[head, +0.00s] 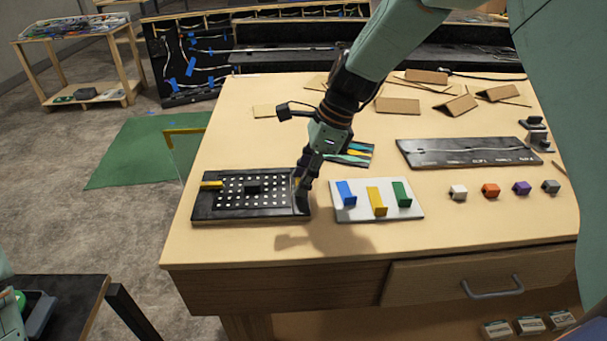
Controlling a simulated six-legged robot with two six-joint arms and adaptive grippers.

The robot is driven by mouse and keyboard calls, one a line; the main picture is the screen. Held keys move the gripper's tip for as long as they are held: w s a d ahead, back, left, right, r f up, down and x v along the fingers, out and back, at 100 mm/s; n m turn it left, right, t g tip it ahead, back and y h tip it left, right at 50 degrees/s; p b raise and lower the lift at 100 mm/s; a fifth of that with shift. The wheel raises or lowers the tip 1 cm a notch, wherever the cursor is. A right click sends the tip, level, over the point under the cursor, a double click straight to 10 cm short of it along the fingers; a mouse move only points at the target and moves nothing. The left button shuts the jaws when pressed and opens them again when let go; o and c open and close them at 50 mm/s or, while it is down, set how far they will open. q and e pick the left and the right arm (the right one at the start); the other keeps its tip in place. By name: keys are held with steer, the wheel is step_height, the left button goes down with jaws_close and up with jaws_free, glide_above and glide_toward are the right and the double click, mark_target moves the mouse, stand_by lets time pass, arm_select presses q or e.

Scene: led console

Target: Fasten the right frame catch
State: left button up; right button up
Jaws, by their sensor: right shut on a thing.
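The black LED board (235,213), with a dotted face and a dark block at its middle, lies flat at the left front of the table. A yellow catch (211,185) shows at the board's left edge. My right gripper (300,200) reaches down to the board's right edge and is shut there. A sliver of yellow beside its fingers appears to be the right frame catch (296,182); the fingers hide most of it, so I cannot tell its position. My left gripper is not in view.
A white plate (342,213) with blue, yellow and green brackets lies just right of the board. A dark strip panel (465,153) and several small cubes (490,190) lie farther right. A thin clear panel (183,150) stands at the table's left edge.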

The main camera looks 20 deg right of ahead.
steer(key=shift+w+r+n+p, duration=0.1)
steer(key=shift+r+n+p, duration=0.1)
steer(key=shift+n+p, duration=0.5)
steer(key=n+p, duration=0.1)
steer(key=p, duration=0.1)
steer(key=n+g+p, duration=0.1)
steer(key=n+p, duration=0.1)
steer(key=shift+w+a+g, duration=0.15)
steer(key=shift+w+g, duration=0.05)
steer(key=shift+g, duration=0.1)
steer(key=n+g+p, duration=0.1)
steer(key=n, duration=0.1)
steer(key=shift+w+a+n, duration=0.1)
steer(key=shift+a+n, duration=0.05)
steer(key=shift+n, duration=0.15)
steer(key=shift+a+n+g+p, duration=0.1)
steer(key=shift+n+g+p, duration=0.3)
steer(key=shift+n, duration=0.5)
steer(key=n, duration=0.1)
steer(key=n+h, duration=0.1)
steer(key=shift+w+a+f+n+g, duration=0.1)
steer(key=shift+a+n+g, duration=0.05)
steer(key=shift+n+g, duration=0.2)
steer(key=n, duration=0.2)
steer(key=n+h, duration=0.1)
steer(key=n, duration=0.1)
steer(key=n+g+h, duration=0.1)
steer(key=n, duration=0.1)
steer(key=shift+a, duration=0.35)
steer(key=shift+n, duration=0.35)
